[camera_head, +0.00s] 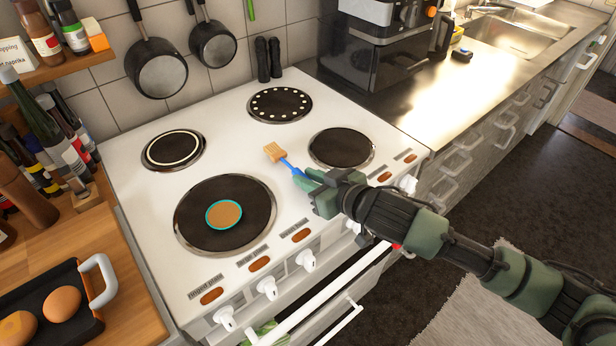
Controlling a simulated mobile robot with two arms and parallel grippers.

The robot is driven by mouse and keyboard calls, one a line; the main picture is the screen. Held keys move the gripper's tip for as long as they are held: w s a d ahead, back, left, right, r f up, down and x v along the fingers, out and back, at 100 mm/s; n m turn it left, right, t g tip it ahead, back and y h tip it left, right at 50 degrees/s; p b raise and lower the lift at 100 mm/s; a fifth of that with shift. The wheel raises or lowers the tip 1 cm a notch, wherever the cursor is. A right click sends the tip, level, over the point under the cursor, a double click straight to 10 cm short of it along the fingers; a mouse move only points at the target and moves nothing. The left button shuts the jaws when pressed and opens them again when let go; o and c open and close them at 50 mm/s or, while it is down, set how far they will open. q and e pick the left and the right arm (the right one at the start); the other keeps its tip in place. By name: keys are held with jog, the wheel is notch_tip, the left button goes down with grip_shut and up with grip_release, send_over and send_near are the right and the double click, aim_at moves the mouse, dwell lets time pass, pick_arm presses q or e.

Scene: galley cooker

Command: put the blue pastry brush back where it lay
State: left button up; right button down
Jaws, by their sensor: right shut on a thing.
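The blue pastry brush (286,162) has a blue handle and tan bristles. My right gripper (305,180) is shut on its handle, and the bristles point to the upper left. The brush is over the white cooker top (240,140), between the front left, back right and front right plates. I cannot tell whether the bristles touch the surface. My left gripper is not in view.
The front left plate (262,232) carries a round tan disc with a teal rim (224,214). Pans (160,72) hang on the wall. The steel counter (440,85) has free room.

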jog(key=shift+f, duration=0.55)
jog(key=c, duration=1.2)
grip_release()
